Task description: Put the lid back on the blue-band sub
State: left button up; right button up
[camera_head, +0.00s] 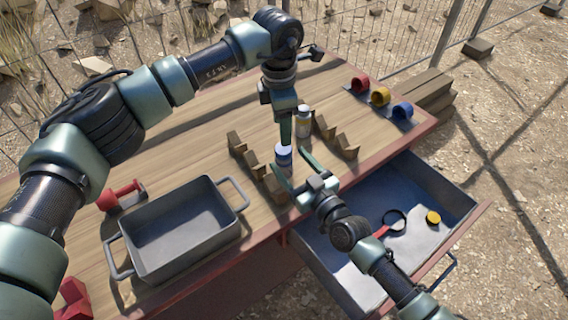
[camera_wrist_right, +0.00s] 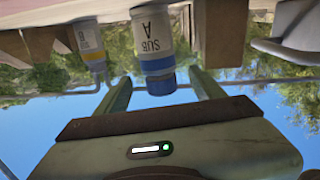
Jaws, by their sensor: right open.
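The blue-band sub (camera_head: 283,158) stands upright on the bench between wooden notched blocks. In the right wrist view, which is upside down, it is a grey jar (camera_wrist_right: 152,30) marked SUB A with a blue band and a dark blue cap-like end (camera_wrist_right: 160,84). I cannot tell whether that end is a seated lid. My right gripper (camera_head: 293,170) is open beside the jar, its fingers (camera_wrist_right: 162,90) showing to either side of the blue end. My left gripper (camera_head: 285,132) points down just above or behind the jar; its jaws are unclear.
A yellow-band jar (camera_head: 303,126) stands behind. Wooden blocks (camera_head: 262,170) flank the jars. A grey tray (camera_head: 122,252) is at left. The open drawer (camera_head: 330,262) holds a magnifier (camera_head: 394,219) and a yellow disc (camera_head: 433,217). Red, yellow and blue rings (camera_head: 380,96) are at back right.

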jog(key=shift+x, duration=1.95)
grip_shut()
